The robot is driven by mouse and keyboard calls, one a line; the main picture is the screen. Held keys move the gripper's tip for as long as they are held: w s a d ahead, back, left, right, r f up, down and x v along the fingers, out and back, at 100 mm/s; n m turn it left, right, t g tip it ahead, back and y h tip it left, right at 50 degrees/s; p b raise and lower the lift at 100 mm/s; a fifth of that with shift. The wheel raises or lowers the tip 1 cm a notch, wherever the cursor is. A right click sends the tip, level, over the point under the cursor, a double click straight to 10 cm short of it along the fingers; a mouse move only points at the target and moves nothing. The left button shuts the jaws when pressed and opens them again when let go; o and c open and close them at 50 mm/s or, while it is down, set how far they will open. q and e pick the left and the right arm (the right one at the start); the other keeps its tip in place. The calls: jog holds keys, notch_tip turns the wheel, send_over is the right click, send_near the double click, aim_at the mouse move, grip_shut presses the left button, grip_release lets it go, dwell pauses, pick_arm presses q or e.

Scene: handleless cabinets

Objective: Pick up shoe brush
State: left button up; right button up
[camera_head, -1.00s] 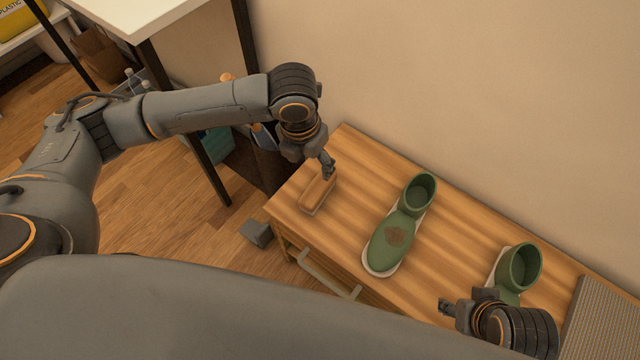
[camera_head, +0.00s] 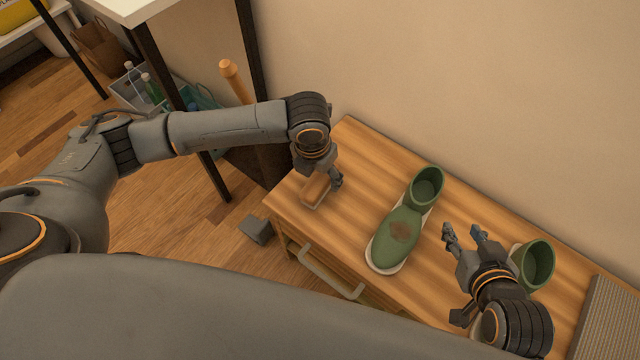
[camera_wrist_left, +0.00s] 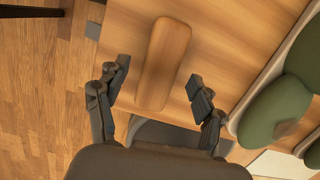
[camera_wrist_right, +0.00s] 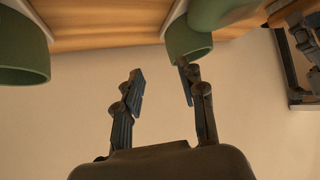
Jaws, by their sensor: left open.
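The shoe brush (camera_head: 317,190) has a wooden, rounded back and lies near the left end of the wooden bench. It also shows in the left wrist view (camera_wrist_left: 163,65), lying between my open fingers and apart from them. My left gripper (camera_head: 338,181) is over the brush, open and empty; its fingers show in the left wrist view (camera_wrist_left: 160,85). My right gripper (camera_head: 464,232) is open and empty above the bench, between the two green boots. Its fingers show in the right wrist view (camera_wrist_right: 163,85). The brush's underside is hidden.
A green boot with a brown stain (camera_head: 398,238) stands mid-bench. A second green boot (camera_head: 536,262) is partly behind my right gripper. A ribbed grey mat (camera_head: 606,322) lies at the right end. A wall runs behind the bench (camera_head: 350,145). A dark-legged table stands at left.

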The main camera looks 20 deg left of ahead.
pick_arm(q)
jog(key=shift+w+f+b, duration=0.15)
jog(key=shift+f+b, duration=0.15)
jog(key=shift+f, duration=0.8)
pick_arm(e)
jog(key=shift+w+a+r+t+y, duration=0.25)
jog(key=shift+w+a+r+t, duration=0.1)
jog(key=shift+w+r+t, duration=0.5)
jog(key=shift+w+a+r+t+y, duration=0.3)
jog(key=shift+w+r+t, duration=0.3)
jog(key=shift+r, duration=0.3)
pick_arm(q)
jog(key=c, duration=1.3)
jog(key=shift+r, duration=0.1)
pick_arm(e)
jog(key=shift+f, duration=0.1)
